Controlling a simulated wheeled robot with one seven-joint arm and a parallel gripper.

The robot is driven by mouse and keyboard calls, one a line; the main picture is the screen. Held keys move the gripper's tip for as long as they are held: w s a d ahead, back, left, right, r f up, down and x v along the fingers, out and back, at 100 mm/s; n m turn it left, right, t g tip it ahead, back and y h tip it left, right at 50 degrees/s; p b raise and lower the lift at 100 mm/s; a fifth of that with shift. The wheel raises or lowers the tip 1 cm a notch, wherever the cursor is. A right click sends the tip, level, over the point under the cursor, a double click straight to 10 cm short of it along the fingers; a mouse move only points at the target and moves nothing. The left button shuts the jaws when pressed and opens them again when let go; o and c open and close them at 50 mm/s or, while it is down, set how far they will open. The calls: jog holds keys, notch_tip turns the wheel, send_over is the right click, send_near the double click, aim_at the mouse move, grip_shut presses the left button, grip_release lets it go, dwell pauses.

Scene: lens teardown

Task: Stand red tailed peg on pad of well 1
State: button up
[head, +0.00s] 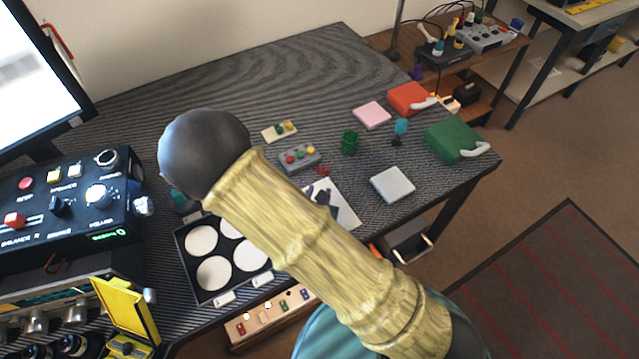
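A black tray (184,254) stands at the front of the striped table, with several round white pads (201,240) in its wells. My arm covers its right side. I cannot tell which well is number 1. I cannot make out the red tailed peg for certain; a small red thing (322,170) lies just right of my arm, near a grey block with coloured knobs. My yellow forearm and black joint cross the middle of the view. I cannot make out my gripper or its fingers; they seem hidden behind my arm.
A dark shape (321,196) lies over a white sheet (345,209) beside my arm. A grey block with coloured knobs (297,158), a green cylinder (350,143), a pale square block (392,185) and a pink one (371,116) stand right. A control box (70,199) stands left. The table's back is clear.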

jog(key=shift+s, duration=0.25)
dwell(0.4)
jog(key=shift+w+d+r, duration=0.1)
jog(key=shift+d+r, duration=0.05)
jog(key=shift+d, duration=0.1)
jog(key=d+r+m+g+h, duration=0.35)
jog(key=d+m+h, duration=0.4)
jog(key=d, duration=0.35)
jog(key=s+d+r+m+g+y, duration=0.2)
jog(key=s+d+r+m+g, duration=0.2)
jog(key=s+d+m+g, duration=0.85)
jog(key=w+a+r+m+t+y, duration=0.5)
jog(key=w+r+m+y, duration=0.1)
jog(key=m, duration=0.8)
jog(key=shift+w+r+y, duration=0.15)
jog(key=shift+y, duration=0.4)
